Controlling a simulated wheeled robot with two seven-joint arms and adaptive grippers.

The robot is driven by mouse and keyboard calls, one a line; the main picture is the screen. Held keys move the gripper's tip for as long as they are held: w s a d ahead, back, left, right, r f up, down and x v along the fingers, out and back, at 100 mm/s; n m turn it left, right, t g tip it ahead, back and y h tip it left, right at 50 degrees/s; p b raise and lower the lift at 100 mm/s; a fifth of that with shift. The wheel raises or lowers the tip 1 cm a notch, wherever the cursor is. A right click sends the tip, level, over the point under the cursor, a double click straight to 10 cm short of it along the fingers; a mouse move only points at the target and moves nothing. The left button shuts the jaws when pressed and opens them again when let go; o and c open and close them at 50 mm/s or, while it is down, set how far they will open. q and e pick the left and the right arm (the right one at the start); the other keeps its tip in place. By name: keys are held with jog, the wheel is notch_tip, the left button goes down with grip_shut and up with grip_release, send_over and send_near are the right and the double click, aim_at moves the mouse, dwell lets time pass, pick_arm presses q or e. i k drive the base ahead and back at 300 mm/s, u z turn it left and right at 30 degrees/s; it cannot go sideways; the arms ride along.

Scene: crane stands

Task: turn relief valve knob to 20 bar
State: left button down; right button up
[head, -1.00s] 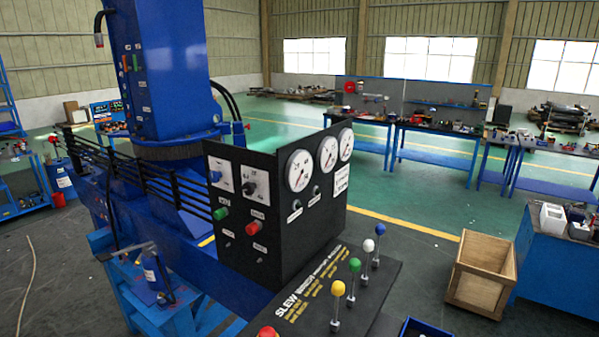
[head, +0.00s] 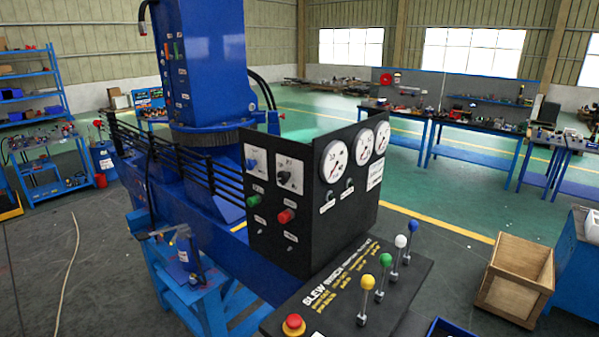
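The black control box (head: 290,240) stands at the centre of the head view. Its left face has two white dial plates, one with a blue knob (head: 253,165) and one with a black knob (head: 284,176). Below them are a green button (head: 254,201) and a red button (head: 286,215). Its right face has three round white gauges, the nearest (head: 335,161) being largest, with two small knobs below, one of them at the left (head: 328,196). The labels and gauge readings are too small to read, so I cannot tell which knob is the relief valve. Neither gripper is in view.
A console (head: 345,290) in front carries yellow, green, white and blue ball levers and a red stop button (head: 293,325). A blue column (head: 205,65) rises behind the box. A wooden crate (head: 515,275) stands on the floor at right. Workbenches line the back.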

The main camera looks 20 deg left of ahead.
aim_at(283, 177)
jog(key=u, duration=2.8)
jog(key=i, duration=2.8)
jog(key=z, duration=3.1)
